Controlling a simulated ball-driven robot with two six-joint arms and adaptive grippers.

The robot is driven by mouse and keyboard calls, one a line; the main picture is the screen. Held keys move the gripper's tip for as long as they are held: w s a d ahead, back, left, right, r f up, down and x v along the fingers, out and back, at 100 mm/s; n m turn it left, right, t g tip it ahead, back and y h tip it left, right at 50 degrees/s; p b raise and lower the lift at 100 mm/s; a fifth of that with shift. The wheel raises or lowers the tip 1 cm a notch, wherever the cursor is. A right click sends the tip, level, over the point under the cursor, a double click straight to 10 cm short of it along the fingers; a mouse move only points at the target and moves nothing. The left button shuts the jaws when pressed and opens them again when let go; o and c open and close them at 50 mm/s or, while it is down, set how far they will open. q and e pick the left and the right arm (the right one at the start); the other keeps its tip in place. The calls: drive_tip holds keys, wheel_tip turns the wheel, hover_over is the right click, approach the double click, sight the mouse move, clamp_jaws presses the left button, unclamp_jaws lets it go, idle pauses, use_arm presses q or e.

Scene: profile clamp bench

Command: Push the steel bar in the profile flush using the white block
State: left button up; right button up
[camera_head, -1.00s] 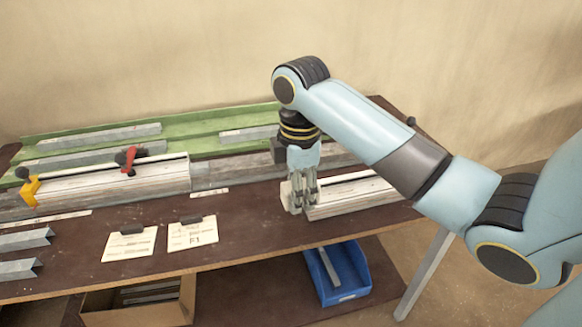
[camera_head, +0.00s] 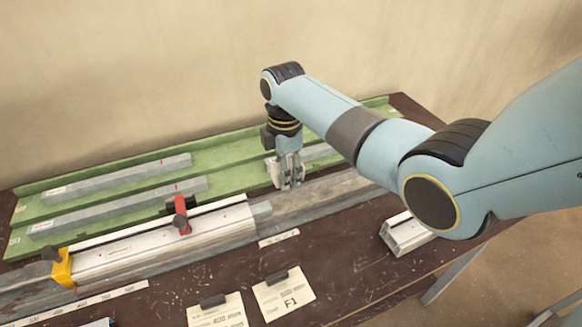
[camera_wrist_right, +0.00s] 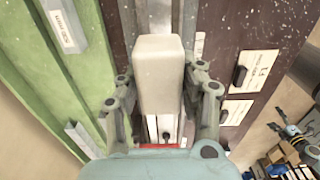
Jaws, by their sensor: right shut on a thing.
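The pale profile (camera_head: 160,240) lies along the grey rail, with a yellow end stop (camera_head: 63,268) at its left end and a red-handled clamp (camera_head: 181,215) on top. A short grey end that looks like the steel bar (camera_head: 262,211) sticks out of its right end. My right gripper (camera_head: 289,184) is shut on the white block (camera_head: 273,172), held beyond and to the right of that bar end, apart from it. In the right wrist view the white block (camera_wrist_right: 160,72) sits between the fingers (camera_wrist_right: 161,84) and hides what lies beneath. My left gripper is not in view.
The green tray (camera_head: 130,205) with several grey bars runs along the back. Another pale profile (camera_head: 405,232) lies at the right edge of the bench. Two paper cards with dark clips (camera_head: 284,295) lie at the front. The grey rail (camera_head: 325,198) right of the profile is bare.

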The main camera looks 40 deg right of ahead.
drive_tip(key=shift+s+f+b, duration=0.1)
drive_tip(key=shift+f+b, duration=0.3)
wheel_tip(320, 180, down, 5)
drive_tip(key=b, duration=0.5)
drive_tip(key=shift+r, duration=0.2)
drive_tip(key=shift+f+b, duration=0.5)
drive_tip(key=shift+f, duration=0.7)
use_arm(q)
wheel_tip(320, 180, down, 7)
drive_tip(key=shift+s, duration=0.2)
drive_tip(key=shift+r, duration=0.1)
